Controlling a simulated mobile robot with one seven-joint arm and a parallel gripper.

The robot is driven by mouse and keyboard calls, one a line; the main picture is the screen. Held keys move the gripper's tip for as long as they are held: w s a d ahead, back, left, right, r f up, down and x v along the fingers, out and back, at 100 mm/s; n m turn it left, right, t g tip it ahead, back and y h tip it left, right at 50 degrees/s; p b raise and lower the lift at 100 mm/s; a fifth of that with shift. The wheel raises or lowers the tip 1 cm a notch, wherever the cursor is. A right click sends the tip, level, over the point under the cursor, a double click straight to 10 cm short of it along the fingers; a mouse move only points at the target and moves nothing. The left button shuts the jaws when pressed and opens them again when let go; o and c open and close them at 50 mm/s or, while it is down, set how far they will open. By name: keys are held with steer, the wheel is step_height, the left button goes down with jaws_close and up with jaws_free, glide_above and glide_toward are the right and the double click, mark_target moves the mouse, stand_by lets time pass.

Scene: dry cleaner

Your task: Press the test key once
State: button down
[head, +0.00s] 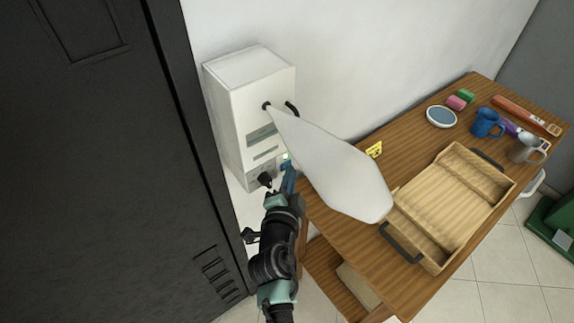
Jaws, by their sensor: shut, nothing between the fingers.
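A white wall box (233,108) is mounted low beside the dark cabinet. Its front has a grey display window, a slot and a row of small controls along the lower edge. A small green-lit spot (285,157) shows at the lower right of the front, just above my fingertips. I cannot tell whether this is the test key; no label is legible. My gripper (289,173) is shut and empty, with its blue fingers at the lower right of the box front. Whether the fingertips touch the box is not clear. My gripper and wrist hide part of the lower controls.
A white paddle-shaped piece (335,165) sticks out from the box over the table. The wooden table (345,243) holds a wooden tray (451,250), a blue mug (487,123), a metal mug (527,149) and a yellow sign (374,149). The dark cabinet (95,160) closes off the left.

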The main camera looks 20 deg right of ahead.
steer(key=shift+s+d, duration=0.25)
steer(key=shift+s, duration=0.45)
steer(key=shift+s, duration=0.1)
steer(key=s, duration=0.1)
steer(key=s+d+p, duration=0.1)
steer(key=s, duration=0.2)
steer(key=shift+s+d, duration=0.25)
steer(key=shift+d, duration=0.1)
stand_by(0.7)
